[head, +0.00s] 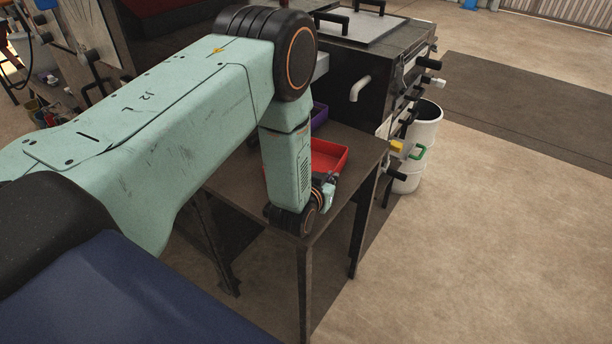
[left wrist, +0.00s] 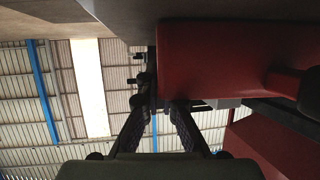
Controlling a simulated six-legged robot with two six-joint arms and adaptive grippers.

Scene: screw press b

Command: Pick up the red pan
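The red pan (head: 329,156) is a shallow rectangular tray on the dark table, partly hidden behind my left arm in the head view. My left gripper (head: 328,188) is low beside the pan's near right side, at the table's edge. In the left wrist view a large red surface (left wrist: 210,60), which looks like the pan's wall, fills the upper middle. The two fingers of my left gripper (left wrist: 160,112) are apart, with nothing visible between them. Their tips are close to the red surface; I cannot tell whether they touch. My right gripper is not in view.
The dark table (head: 355,147) also holds a purple tray (head: 319,114) behind the pan. A dark machine with handles (head: 375,65) stands behind the table. A white bin (head: 424,130) stands to its right. The floor at the right is clear.

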